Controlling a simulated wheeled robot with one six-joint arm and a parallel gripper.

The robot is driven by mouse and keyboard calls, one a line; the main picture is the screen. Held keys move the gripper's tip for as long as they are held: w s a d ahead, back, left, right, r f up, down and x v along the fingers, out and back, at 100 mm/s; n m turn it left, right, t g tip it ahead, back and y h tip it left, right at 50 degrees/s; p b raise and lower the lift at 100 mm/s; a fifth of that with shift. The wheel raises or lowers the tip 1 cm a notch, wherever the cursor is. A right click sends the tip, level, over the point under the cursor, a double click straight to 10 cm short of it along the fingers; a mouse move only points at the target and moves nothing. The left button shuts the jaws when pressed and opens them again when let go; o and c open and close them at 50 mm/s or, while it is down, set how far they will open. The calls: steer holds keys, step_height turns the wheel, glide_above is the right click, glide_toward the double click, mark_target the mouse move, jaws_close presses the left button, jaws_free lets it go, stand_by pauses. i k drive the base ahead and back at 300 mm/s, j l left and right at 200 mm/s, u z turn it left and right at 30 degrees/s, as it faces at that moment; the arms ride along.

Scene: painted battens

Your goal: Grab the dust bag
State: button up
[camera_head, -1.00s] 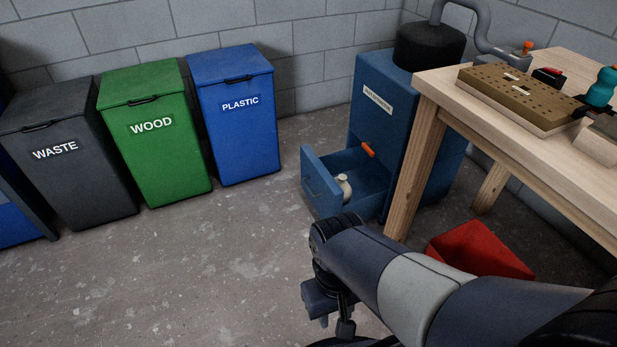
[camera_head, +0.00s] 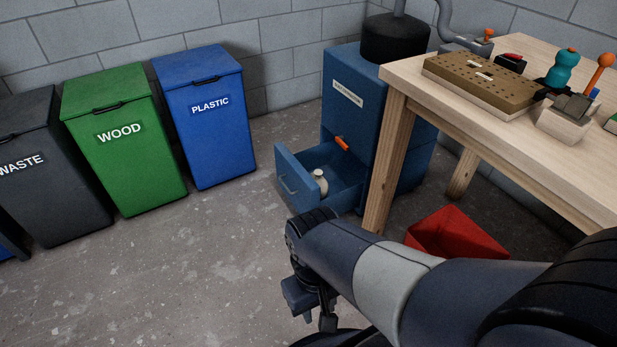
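The dust bag, a small cream-coloured bundle (camera_head: 319,182), sits inside the open drawer (camera_head: 293,187) of the blue dust extractor cabinet (camera_head: 345,115). Only its upper part shows above the drawer's side. An orange handle or lever (camera_head: 342,144) sticks out of the cabinet above the drawer. My gripper (camera_head: 308,312) hangs low in front of the drawer, nearer to me, apart from the bag. My arm's wrist hides part of it, and its fingers are too small and dark to tell open from shut.
A wooden workbench (camera_head: 400,75) stands at the right, its front leg (camera_head: 384,165) close to the drawer. A red bin (camera_head: 455,235) is under it. Waste (camera_head: 40,180), wood (camera_head: 130,160) and plastic (camera_head: 210,140) bins line the left wall. The floor (camera_head: 190,270) between is clear.

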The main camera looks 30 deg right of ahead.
mark_target(321, 180)
steer(key=i+l, duration=0.15)
steer(key=i, duration=0.35)
steer(key=i+l+z, duration=0.1)
steer(key=i, duration=0.4)
steer(key=i+l, duration=0.2)
steer(key=i, duration=0.3)
